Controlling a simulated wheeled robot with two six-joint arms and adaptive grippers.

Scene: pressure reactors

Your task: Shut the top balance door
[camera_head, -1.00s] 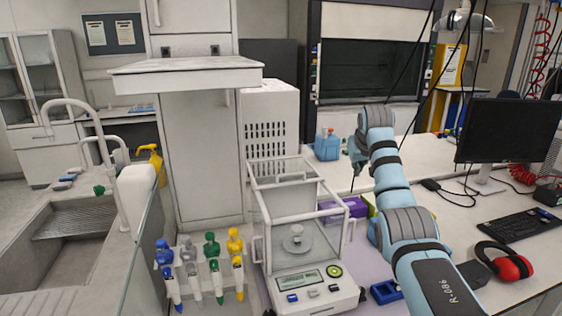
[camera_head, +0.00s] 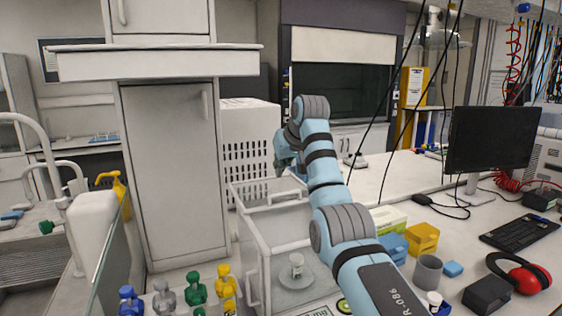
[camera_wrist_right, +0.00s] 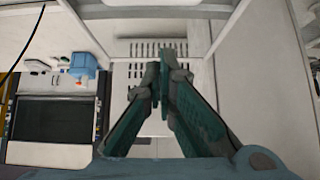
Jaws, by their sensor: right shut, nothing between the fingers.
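The balance (camera_head: 252,240) stands low in the middle of the head view. It has a white-framed clear glass draft shield with a weighing pan and a small white vessel (camera_head: 297,268) inside. The top door is hard to make out; a cross bar (camera_head: 275,208) runs over the top of the shield. My right gripper (camera_head: 280,172) is above the back part of the shield, partly hidden by its own wrist. In the right wrist view its dark green fingers (camera_wrist_right: 161,75) are together and empty, with white frame bars beyond them. Contact with the door cannot be told. My left gripper is not in view.
A white vented box (camera_head: 250,135) stands behind the balance. Several coloured bottles (camera_head: 195,287) stand front left. A yellow box (camera_head: 422,238), a grey cup (camera_head: 428,272) and red ear muffs (camera_head: 520,274) lie to the right. A monitor (camera_head: 492,139) stands farther right.

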